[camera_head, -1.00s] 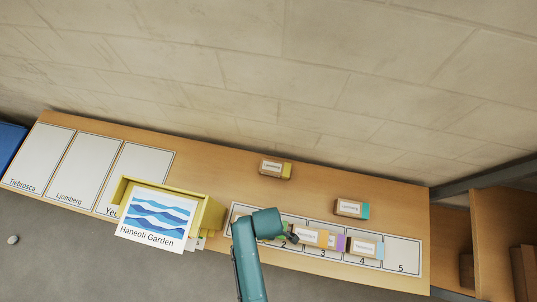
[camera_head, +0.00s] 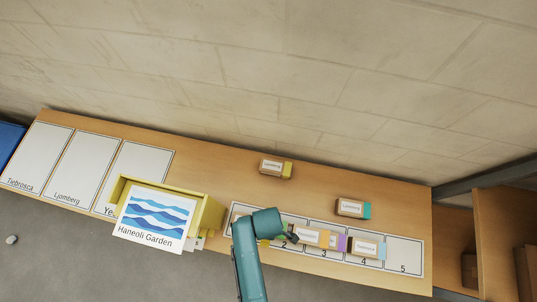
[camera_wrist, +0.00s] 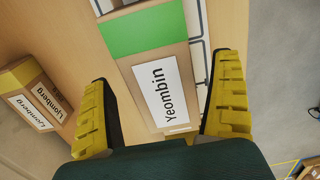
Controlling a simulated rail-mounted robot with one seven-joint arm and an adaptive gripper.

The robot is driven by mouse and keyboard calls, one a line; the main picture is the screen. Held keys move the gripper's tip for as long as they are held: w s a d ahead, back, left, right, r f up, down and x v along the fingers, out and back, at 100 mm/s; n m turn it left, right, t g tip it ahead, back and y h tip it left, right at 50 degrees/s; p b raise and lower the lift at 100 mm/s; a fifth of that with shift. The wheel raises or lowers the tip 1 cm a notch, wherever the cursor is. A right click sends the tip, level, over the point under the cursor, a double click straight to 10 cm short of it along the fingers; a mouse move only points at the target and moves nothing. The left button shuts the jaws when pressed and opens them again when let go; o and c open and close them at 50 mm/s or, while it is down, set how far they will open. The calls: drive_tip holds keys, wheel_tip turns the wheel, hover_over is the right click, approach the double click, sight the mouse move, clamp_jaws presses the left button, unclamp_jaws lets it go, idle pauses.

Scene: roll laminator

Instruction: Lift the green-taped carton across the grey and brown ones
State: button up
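In the wrist view the green-taped carton (camera_wrist: 145,30) lies below my gripper (camera_wrist: 164,75), with a white "Yeombin" label facing up. My two yellow fingers are open, one on each side of the carton's labelled part, with gaps showing beside it. In the head view my arm covers most of this carton and the fingers. No carton with clearly grey or brown tape can be made out; an orange-and-purple-taped carton (camera_head: 312,237) and a pale-blue-taped carton (camera_head: 366,247) lie to the right on the numbered strip.
A yellow-taped carton (camera_head: 275,168) and a teal-taped carton (camera_head: 352,208) lie farther back. A yellow bin (camera_head: 206,216) with a "Haneoli Garden" sign (camera_head: 156,217) stands left of my arm. Named white mats (camera_head: 82,170) are at left. Slot 5 (camera_head: 403,256) is clear.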

wheel_tip(320, 180, up, 12)
drive_tip(key=w+d+r+m+t+p, duration=0.2)
drive_tip(key=w+r+t+p, duration=0.15)
drive_tip(key=w+r, duration=0.6)
drive_tip(key=w+d+r+m+t+p, duration=0.15)
drive_tip(key=w+r+t, duration=0.25)
drive_tip(key=r, duration=1.1)
drive_tip(key=w+d+r+m+t+p, duration=0.15)
drive_tip(key=w+r+t+p, duration=0.35)
drive_tip(key=r, duration=0.7)
drive_tip(key=s+r+m+t, duration=0.2)
drive_tip(key=r+m+t, duration=0.3)
drive_tip(key=r, duration=0.9)
drive_tip(key=s+d+r+m+t, duration=0.1)
drive_tip(key=r+m+t, duration=0.3)
drive_tip(key=r, duration=1)
drive_tip(key=shift+s+d+m+t, duration=0.3)
drive_tip(key=shift+s+m+t, duration=0.1)
drive_tip(key=shift+m, duration=0.6)
